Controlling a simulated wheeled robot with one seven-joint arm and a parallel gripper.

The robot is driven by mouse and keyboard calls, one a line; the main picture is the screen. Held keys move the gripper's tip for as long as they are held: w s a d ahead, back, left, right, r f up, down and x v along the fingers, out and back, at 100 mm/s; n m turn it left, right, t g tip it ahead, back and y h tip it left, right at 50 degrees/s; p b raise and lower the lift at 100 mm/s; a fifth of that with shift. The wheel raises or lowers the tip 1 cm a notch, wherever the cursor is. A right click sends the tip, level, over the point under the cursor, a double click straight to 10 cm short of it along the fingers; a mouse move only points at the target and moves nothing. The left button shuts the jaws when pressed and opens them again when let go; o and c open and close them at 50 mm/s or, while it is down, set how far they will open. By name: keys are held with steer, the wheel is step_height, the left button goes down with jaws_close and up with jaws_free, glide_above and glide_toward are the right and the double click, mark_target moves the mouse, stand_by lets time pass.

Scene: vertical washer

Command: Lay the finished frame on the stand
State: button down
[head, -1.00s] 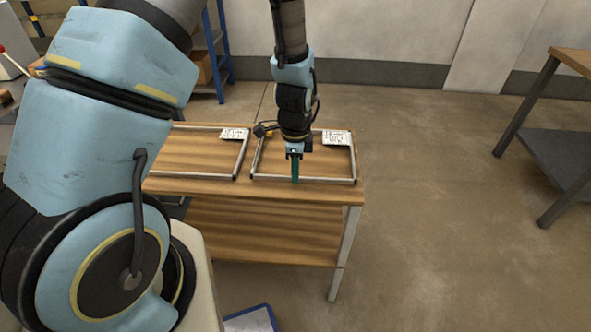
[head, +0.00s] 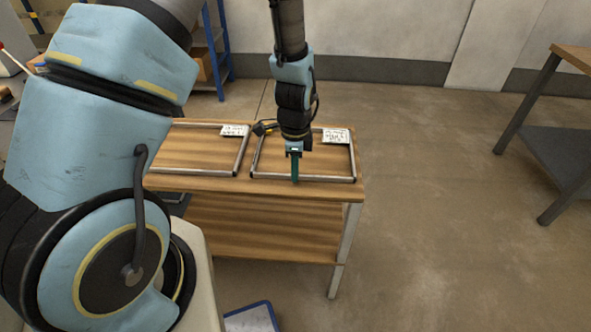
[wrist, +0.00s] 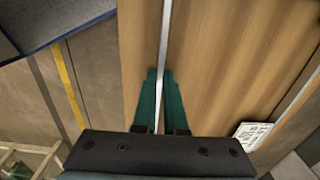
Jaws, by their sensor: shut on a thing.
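Two rectangular metal frames lie side by side on a wooden-topped stand (head: 215,183). The left frame (head: 200,175) is partly hidden behind my arm. The right frame (head: 330,179) has a white label (head: 336,136) at its far right corner. My gripper (head: 295,180) points down at the near bar of the right frame. In the wrist view its green fingers (wrist: 160,100) are shut on that bar (wrist: 164,45), one on each side. The frame appears to rest flat on the stand top; a small gap beneath it cannot be ruled out.
Another white label (head: 235,130) sits at the left frame's far right corner. A blue-edged tray (head: 250,318) is on the floor in front of the stand. A second table (head: 560,150) stands at the right, with open floor between.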

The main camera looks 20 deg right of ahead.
steer(key=c, duration=0.9)
jaws_free()
steer(key=shift+r+p, duration=3.05)
steer(key=shift+r, duration=1)
steer(key=w+a+r+n, duration=0.2)
steer(key=a+r+n, duration=0.4)
steer(key=a, duration=0.1)
steer(key=w+a+r+n, duration=0.3)
steer(key=a+r+n, duration=0.2)
steer(key=a, duration=0.2)
steer(key=s+a+r+n, duration=0.2)
steer(key=a+r+n, duration=0.1)
steer(key=a+n, duration=0.2)
steer(key=s+a+r+n+t, duration=0.1)
steer(key=s+a+r+n, duration=0.1)
steer(key=a+r+n, duration=0.2)
steer(key=a+n, duration=0.2)
steer(key=a, duration=0.2)
steer(key=shift+s+r+t, duration=0.25)
steer(key=shift+s+t, duration=0.05)
